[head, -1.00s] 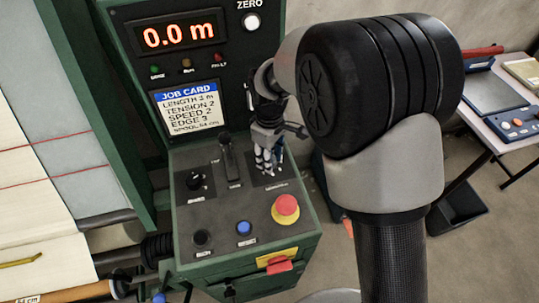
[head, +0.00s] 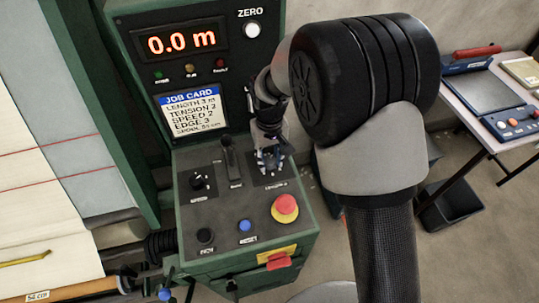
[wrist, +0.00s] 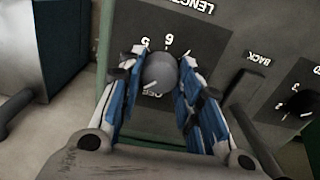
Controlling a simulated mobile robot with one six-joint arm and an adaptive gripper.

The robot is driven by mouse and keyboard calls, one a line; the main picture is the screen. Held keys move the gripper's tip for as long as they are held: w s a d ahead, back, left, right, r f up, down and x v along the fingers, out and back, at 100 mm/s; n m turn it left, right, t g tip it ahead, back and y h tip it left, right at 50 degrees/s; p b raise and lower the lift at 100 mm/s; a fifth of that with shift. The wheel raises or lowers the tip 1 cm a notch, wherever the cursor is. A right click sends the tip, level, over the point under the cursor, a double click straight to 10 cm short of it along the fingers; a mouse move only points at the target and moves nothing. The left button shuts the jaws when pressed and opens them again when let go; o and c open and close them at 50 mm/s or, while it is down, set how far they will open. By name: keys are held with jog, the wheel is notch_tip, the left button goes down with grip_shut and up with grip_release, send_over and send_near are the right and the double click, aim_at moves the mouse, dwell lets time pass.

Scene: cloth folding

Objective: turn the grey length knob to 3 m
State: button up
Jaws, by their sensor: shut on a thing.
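The grey length knob (wrist: 160,74) sits on the dark panel, under a partly visible "LENGTH" label. My gripper (wrist: 160,62) is shut on it, with one blue-sided finger on each side. The digits 5 and 6 show beyond the knob; the other scale marks are mostly hidden, and I cannot tell which number the knob points to. In the head view my gripper (head: 271,162) is at the panel's right side and hides the knob. The red display (head: 181,39) reads 0.0 m. The job card (head: 191,110) lists length 3 m.
A black knob (head: 199,182) and a lever (head: 231,162) stand left of my gripper. A red emergency button (head: 285,208) and a blue button (head: 245,225) are nearer the front. A white ZERO button (head: 252,30) is above. A side table (head: 503,147) stands right.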

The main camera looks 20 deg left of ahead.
aim_at(270, 160)
jog(key=shift+m, duration=0.3)
jog(key=o, duration=1.1)
jog(key=shift+r, duration=0.1)
notch_tip(270, 160, up, 12)
jog(key=shift+f, duration=0.1)
dwell(0.4)
